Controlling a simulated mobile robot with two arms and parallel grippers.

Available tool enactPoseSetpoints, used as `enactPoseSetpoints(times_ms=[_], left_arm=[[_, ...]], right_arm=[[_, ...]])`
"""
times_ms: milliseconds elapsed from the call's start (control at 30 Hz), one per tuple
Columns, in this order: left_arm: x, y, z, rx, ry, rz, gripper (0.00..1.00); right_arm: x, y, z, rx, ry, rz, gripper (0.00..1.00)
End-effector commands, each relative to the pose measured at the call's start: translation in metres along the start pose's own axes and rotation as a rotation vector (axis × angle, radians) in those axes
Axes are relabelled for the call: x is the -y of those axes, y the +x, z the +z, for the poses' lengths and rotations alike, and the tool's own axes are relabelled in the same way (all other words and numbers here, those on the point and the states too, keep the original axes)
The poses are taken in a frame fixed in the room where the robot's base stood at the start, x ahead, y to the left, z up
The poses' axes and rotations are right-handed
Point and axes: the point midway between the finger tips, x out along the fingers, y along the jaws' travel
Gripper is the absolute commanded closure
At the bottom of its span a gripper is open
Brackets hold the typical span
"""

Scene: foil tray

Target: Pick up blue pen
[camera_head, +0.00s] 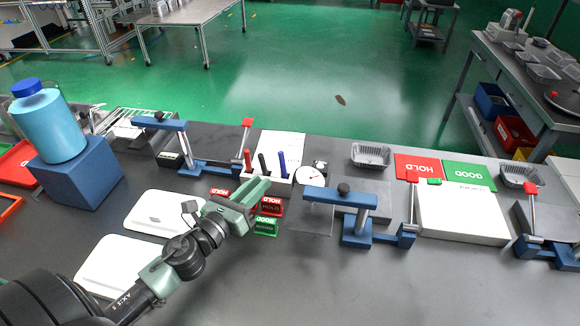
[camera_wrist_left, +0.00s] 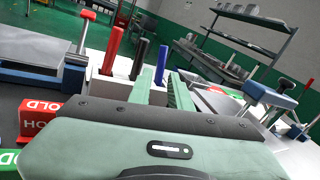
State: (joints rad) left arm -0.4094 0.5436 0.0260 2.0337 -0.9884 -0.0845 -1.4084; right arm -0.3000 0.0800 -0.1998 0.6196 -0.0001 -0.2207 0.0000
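The blue pen (camera_head: 282,163) stands upright in a white holder (camera_head: 279,180) on the dark table, to the right of a black pen (camera_head: 262,163) and a red pen (camera_head: 247,159). My left gripper (camera_head: 263,184) is in front of the holder, low over the table. In the left wrist view its two green fingers (camera_wrist_left: 161,78) are apart with nothing held, and the blue pen (camera_wrist_left: 160,62) shows in line with the gap between them, beyond the tips. The pen's lower end is hidden there. My right gripper is not in view.
Red and green label blocks (camera_head: 267,216) stand just right of and below my left gripper. A round dial (camera_head: 311,176) sits right of the holder. Blue clamp stands (camera_head: 357,230) flank the area on both sides. White pads (camera_head: 160,214) lie at left. The front right table is clear.

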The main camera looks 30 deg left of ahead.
Motion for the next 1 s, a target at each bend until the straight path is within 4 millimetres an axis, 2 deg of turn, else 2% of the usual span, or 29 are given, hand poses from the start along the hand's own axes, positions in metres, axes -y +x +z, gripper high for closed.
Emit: enactPoseSetpoints(times_ms=[33, 200, 467, 700, 833, 1000], left_arm=[[0.001, 0.010, 0.006, 0.003, 0.002, -0.001, 0.81], [0.001, 0.039, 0.005, 0.003, 0.001, 0.000, 0.81], [0.001, 0.059, 0.001, 0.001, -0.001, 0.000, 0.81], [0.003, 0.095, -0.005, 0.003, -0.001, 0.000, 0.81], [0.003, 0.105, -0.007, 0.001, -0.001, -0.001, 0.81], [0.003, 0.106, -0.009, 0.000, 0.000, -0.001, 0.81]], right_arm=[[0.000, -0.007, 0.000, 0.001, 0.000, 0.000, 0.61], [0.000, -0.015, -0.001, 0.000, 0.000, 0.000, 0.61], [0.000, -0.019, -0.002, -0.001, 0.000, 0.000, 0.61], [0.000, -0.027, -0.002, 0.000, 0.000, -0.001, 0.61], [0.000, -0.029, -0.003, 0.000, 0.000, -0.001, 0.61], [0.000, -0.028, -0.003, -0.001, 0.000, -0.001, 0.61]])
